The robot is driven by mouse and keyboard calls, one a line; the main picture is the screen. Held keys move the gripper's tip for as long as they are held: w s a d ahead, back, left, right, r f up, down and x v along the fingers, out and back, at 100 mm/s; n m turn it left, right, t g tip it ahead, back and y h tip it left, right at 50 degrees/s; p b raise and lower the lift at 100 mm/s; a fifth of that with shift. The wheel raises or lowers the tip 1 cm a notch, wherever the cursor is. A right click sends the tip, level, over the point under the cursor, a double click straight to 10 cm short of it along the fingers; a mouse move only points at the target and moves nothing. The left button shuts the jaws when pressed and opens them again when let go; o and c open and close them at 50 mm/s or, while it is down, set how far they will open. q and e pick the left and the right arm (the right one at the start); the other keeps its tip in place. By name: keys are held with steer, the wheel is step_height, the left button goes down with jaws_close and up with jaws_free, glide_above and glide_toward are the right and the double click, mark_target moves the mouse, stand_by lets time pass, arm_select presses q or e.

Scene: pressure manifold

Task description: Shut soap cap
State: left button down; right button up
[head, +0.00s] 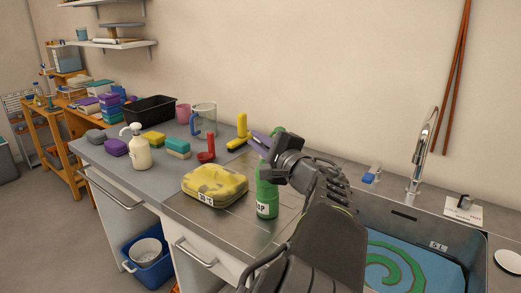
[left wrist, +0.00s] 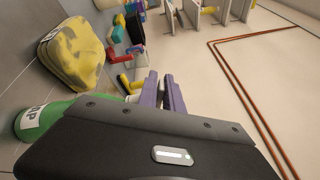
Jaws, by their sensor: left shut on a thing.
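The green soap bottle (head: 267,196) stands upright on the steel counter, left of the sink, with a white label on its lower part. It also shows at the left edge of the left wrist view (left wrist: 52,119), partly behind the gripper body. My left gripper (head: 257,141) is at the top of the bottle, its purple fingers pointing to the back left. In the left wrist view the fingers (left wrist: 162,90) are close together. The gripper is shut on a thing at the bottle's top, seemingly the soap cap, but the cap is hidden. My right gripper is not in view.
A yellow stained pack (head: 215,185) lies left of the bottle. The sink (head: 420,230) with a tall faucet (head: 424,150) is at the right.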

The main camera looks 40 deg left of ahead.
arm_select(q)
steer(key=shift+s+f+n+b, duration=0.15)
steer(key=shift+f+n+b, duration=0.35)
steer(key=shift+n+b, duration=0.9)
steer(key=shift+s+f+n+b, duration=0.1)
steer(key=shift+f+n+b, duration=0.4)
steer(key=shift+n+b, duration=0.85)
steer(key=shift+m+b, duration=0.25)
steer(key=shift+b, duration=0.1)
steer(key=shift+a, duration=0.1)
steer(key=c, duration=1.6)
jaws_free()
steer(key=shift+o, duration=0.2)
steer(key=v, duration=0.8)
steer(key=shift+o, duration=0.3)
steer(key=shift+a, duration=0.1)
